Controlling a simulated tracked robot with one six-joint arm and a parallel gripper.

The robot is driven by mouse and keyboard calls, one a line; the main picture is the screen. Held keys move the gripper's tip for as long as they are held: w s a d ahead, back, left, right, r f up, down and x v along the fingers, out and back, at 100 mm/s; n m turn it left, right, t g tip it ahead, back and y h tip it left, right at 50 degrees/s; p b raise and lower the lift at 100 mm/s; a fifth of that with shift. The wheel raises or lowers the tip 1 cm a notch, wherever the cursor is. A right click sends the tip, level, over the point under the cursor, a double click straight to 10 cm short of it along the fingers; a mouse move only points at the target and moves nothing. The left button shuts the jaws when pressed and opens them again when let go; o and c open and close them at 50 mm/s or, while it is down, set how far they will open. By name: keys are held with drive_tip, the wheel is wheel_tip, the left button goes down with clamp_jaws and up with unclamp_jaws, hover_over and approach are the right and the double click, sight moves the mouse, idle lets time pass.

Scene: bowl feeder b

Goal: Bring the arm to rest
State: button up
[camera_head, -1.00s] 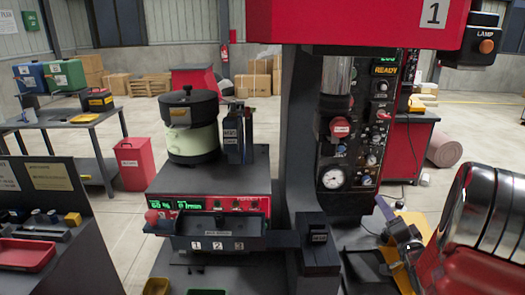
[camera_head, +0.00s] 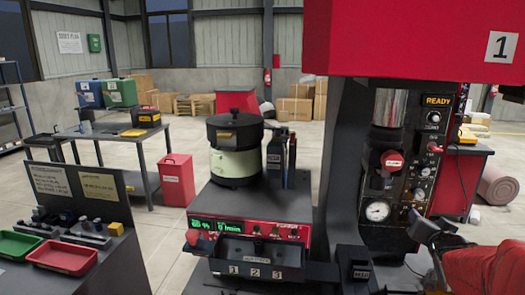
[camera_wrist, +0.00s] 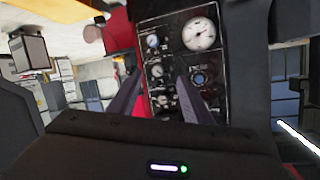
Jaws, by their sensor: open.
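My gripper (camera_wrist: 156,98) shows in the wrist view with its two dark fingers spread apart. Nothing is seen between them. They point toward a black panel (camera_wrist: 170,60) with gauges and knobs, which appears sideways there. In the head view, the dark end of my arm (camera_head: 428,232) is at the lower right, in front of the red machine (camera_head: 410,40) marked 1. My red arm runs out of the right edge. Whether the fingers touch the panel cannot be told.
A bowl feeder (camera_head: 235,165) stands on a red-fronted unit left of the machine column (camera_head: 345,150). A black tray (camera_head: 256,252) with slots 1, 2, 3 juts out below. At the left, a bench holds a red tray (camera_head: 62,257) and a green tray (camera_head: 18,245).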

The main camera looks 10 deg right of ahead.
drive_tip(key=s+a+r+n+g+y, duration=0.1)
drive_tip(key=s+a+r+n+g, duration=0.1)
drive_tip(key=s+a, duration=0.3)
drive_tip(key=s+a+r+n+g, duration=0.1)
drive_tip(key=s+a, duration=0.2)
drive_tip(key=a, duration=0.5)
drive_tip(key=s+a+f+n+g+y, duration=0.1)
drive_tip(key=s+a+f+n+y, duration=0.1)
drive_tip(key=a, duration=0.5)
drive_tip(key=s+a+f+n+g+y, duration=0.2)
drive_tip(key=s+a+f, duration=0.2)
drive_tip(key=s+a, duration=0.3)
drive_tip(key=s+a+f+n+g+y, duration=0.1)
drive_tip(key=s+a+f+n, duration=0.1)
drive_tip(key=s+a, duration=0.3)
drive_tip(key=shift+s+a+f+g+y, duration=0.15)
drive_tip(key=shift+a+f+g+y, duration=0.2)
drive_tip(key=shift+a, duration=0.9)
